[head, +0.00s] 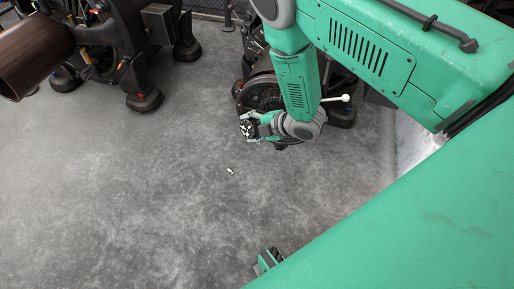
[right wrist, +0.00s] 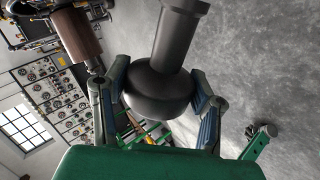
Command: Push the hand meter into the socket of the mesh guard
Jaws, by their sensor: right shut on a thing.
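My right gripper (head: 251,128) is shut on a dark, round-bodied thing, seemingly the hand meter (head: 247,129). In the right wrist view the hand meter (right wrist: 160,92) is a squat dark body with a thick cylindrical stem, and a finger pad presses on each side of it. A round black mesh disc, seemingly the mesh guard (head: 262,94), stands just behind the right wrist and is partly hidden by my arm. I cannot make out its socket. My left gripper (head: 268,260) shows only in part at the bottom, and its jaws are unclear.
A small white-and-black piece (head: 230,170) lies on the grey floor (head: 130,190). A dark machine with a brown cylinder (head: 34,55) stands at upper left. A panel of dials (right wrist: 50,95) shows in the right wrist view. The floor at centre left is clear.

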